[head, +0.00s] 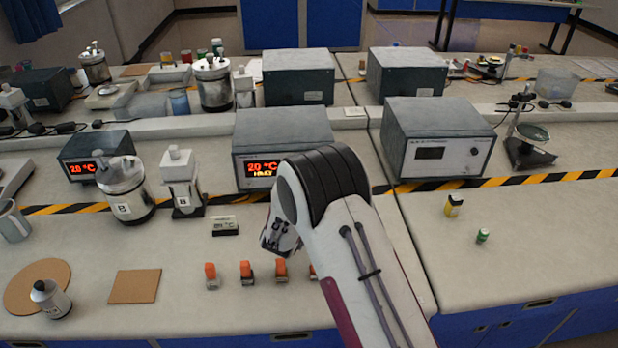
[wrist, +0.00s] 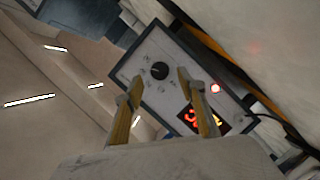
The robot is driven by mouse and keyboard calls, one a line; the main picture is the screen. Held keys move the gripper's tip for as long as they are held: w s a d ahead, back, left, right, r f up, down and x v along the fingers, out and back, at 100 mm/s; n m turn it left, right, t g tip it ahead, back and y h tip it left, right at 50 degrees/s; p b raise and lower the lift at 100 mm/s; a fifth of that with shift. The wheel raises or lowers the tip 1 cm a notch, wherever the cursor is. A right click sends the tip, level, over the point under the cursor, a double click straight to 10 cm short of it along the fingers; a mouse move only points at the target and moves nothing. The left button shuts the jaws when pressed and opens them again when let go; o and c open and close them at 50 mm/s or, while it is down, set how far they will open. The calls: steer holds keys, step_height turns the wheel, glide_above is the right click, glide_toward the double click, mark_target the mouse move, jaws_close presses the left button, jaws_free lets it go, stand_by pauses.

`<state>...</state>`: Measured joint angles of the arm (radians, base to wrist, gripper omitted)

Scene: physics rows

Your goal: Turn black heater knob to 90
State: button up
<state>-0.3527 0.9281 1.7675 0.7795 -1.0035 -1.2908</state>
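The black heater knob (wrist: 159,70) is round and sits on the pale front panel of the heater box in the wrist view. Small marks surround it; I cannot read its setting. The panel also has a lit red lamp (wrist: 215,88) and a red display. In the head view a heater box (head: 283,130) shows a red display (head: 263,168) reading about 20 °C. Its right front is hidden by my arm, and the knob does not show there. My gripper (wrist: 160,80) is open, its two yellowish fingers apart in front of the panel, with the knob seen between their tips, apparently untouched.
A grey power box (head: 436,140) stands right. Several orange-topped small items (head: 246,270) line the front bench. A cable (wrist: 270,122) runs beside the heater.

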steer(key=shift+x, duration=1.7)
steer(key=c, duration=1.1)
